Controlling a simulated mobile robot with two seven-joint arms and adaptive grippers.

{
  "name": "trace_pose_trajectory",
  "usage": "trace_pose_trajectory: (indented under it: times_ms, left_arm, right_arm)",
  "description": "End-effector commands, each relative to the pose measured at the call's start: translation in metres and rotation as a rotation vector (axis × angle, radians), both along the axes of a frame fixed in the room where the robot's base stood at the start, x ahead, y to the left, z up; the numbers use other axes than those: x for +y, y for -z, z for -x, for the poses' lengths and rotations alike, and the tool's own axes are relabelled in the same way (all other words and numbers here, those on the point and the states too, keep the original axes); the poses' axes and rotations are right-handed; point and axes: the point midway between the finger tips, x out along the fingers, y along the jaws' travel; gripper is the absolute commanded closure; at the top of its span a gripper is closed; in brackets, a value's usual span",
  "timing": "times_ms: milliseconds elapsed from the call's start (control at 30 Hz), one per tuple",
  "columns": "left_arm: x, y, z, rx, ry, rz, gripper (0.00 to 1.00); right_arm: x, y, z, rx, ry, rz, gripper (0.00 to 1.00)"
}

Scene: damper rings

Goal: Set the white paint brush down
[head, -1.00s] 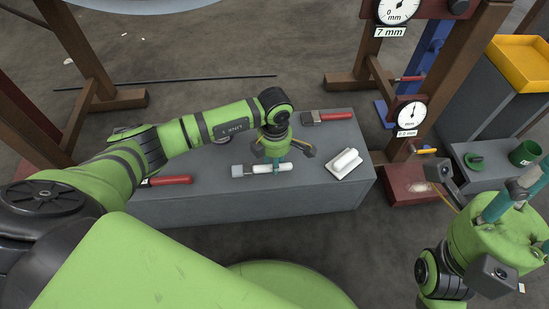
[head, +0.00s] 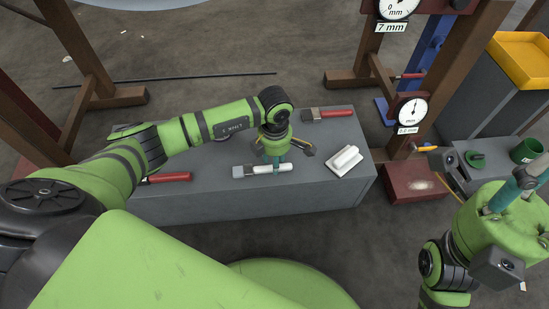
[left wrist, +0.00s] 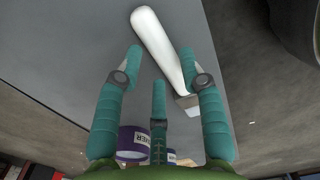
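The white paint brush (head: 284,167) lies on the grey bench (head: 230,205), its grey bristle end to the left. My left gripper (head: 275,168) is right above it, pointing down, with a finger hiding the middle of the brush. In the left wrist view the white handle (left wrist: 156,38) runs between the spread teal fingers of my left gripper (left wrist: 160,62), which look open and apart from it. The right finger partly hides the bristle end. My right gripper (head: 517,190) is at the right edge of the head view; its grip is unclear.
A red-handled brush (head: 330,114) lies at the bench's back right, a white block-like tool (head: 345,160) at its right end. Another red handle (head: 170,177) shows at the left. A dial stand (head: 408,112) is right of the bench. A purple labelled can (left wrist: 132,142) shows in the wrist view.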

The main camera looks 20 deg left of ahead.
Motion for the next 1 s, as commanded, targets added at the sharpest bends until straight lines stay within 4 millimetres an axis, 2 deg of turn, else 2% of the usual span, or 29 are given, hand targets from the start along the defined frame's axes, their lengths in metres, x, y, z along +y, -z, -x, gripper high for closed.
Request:
trace_pose_trajectory:
  times_ms: [167, 267, 667, 767, 1000]
  left_arm:
    - [0.0, 0.0, 0.0, 0.0, 0.0, 0.0, 0.6]
    - [0.0, 0.0, 0.0, 0.0, 0.0, 0.0, 0.33]
    - [0.0, -0.004, 0.0, -0.001, 0.0, 0.0, 0.33]
    - [0.0, -0.017, -0.001, -0.003, 0.002, 0.002, 0.33]
    - [0.0, -0.067, -0.002, -0.005, 0.001, -0.001, 0.33]
  right_arm:
    - [0.0, 0.0, 0.0, 0.0, 0.0, 0.0, 0.6]
    - [0.0, 0.0, 0.0, 0.0, 0.0, 0.0, 0.6]
    - [-0.001, 0.001, 0.0, 0.0, 0.001, -0.001, 0.6]
    - [-0.001, 0.0, 0.0, 0.0, 0.001, -0.001, 0.6]
    - [0.0, 0.0, 0.0, 0.0, 0.001, 0.0, 0.6]
